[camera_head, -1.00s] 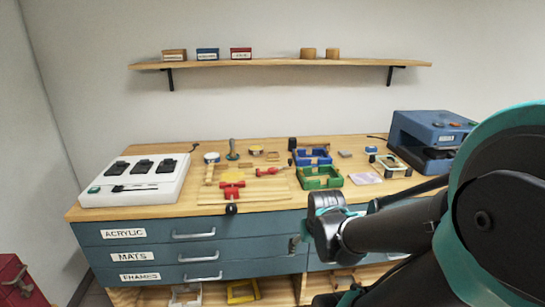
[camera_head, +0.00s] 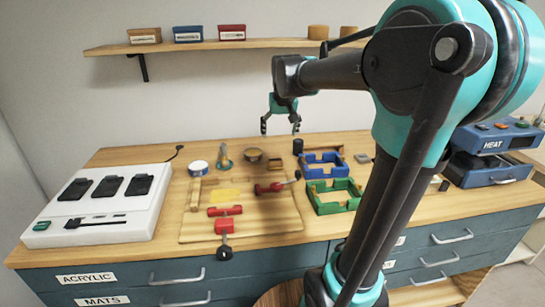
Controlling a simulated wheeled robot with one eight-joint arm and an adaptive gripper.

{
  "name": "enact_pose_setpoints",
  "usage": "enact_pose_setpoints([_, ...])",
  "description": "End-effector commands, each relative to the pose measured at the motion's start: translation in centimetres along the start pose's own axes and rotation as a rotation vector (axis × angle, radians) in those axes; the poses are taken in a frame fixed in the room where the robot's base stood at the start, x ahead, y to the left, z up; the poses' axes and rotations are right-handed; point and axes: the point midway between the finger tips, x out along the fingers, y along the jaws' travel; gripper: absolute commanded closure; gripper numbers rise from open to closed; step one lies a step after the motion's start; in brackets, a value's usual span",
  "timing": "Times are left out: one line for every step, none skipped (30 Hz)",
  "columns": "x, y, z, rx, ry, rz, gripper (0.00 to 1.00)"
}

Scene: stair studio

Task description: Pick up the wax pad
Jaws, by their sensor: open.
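My gripper (camera_head: 280,126) is open and empty, pointing down above the back part of the workbench. Its two fingers are apart, with the wall behind them. A small round yellowish-brown piece (camera_head: 253,155), in shadow, lies at the back of the bench, below and left of the gripper. It may be the wax pad. I cannot tell for sure which of the two is the wax pad. Neither touches the gripper.
On the wooden bench are a white unit with black pads (camera_head: 101,203), red clamps (camera_head: 225,225), a blue frame (camera_head: 324,165), a green frame (camera_head: 333,195) and a round tin (camera_head: 198,167). A blue heat press (camera_head: 490,155) stands right. A shelf (camera_head: 240,45) hangs above.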

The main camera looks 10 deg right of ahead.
Motion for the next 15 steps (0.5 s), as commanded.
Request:
enact_pose_setpoints([-0.2, -0.1, -0.4, 0.0, 0.0, 0.0, 0.21])
enact_pose_setpoints([-0.3, -0.1, -0.6, 0.0, 0.0, 0.0, 0.21])
enact_pose_setpoints([-0.2, -0.1, -0.7, 0.0, 0.0, 0.0, 0.21])
enact_pose_setpoints([0.0, -0.2, -0.8, 0.0, 0.001, 0.0, 0.21])
enact_pose_setpoints([0.3, -0.2, -0.8, 0.0, 0.001, 0.0, 0.21])
enact_pose_setpoints([0.8, -0.2, -0.8, 0.0, 0.001, 0.0, 0.21])
enact_pose_setpoints([1.3, -0.2, -0.8, 0.0, 0.001, 0.0, 0.21])
enact_pose_setpoints([1.9, -0.2, -0.8, 0.0, 0.001, 0.0, 0.21])
enact_pose_setpoints([2.7, -0.2, -0.8, 0.0, 0.001, 0.0, 0.21])
enact_pose_setpoints([3.3, -0.2, -0.8, 0.0, 0.001, 0.0, 0.21])
enact_pose_setpoints([3.9, -0.2, -0.8, 0.0, 0.001, 0.0, 0.21])
enact_pose_setpoints([4.7, -0.2, -0.8, 0.0, 0.001, 0.0, 0.21])
enact_pose_setpoints([5.3, -0.2, -0.8, 0.0, 0.001, 0.0, 0.21])
enact_pose_setpoints([5.9, -0.2, -0.8, 0.0, 0.001, 0.0, 0.21])
enact_pose_setpoints([6.7, -0.2, -0.8, 0.0, 0.001, 0.0, 0.21])
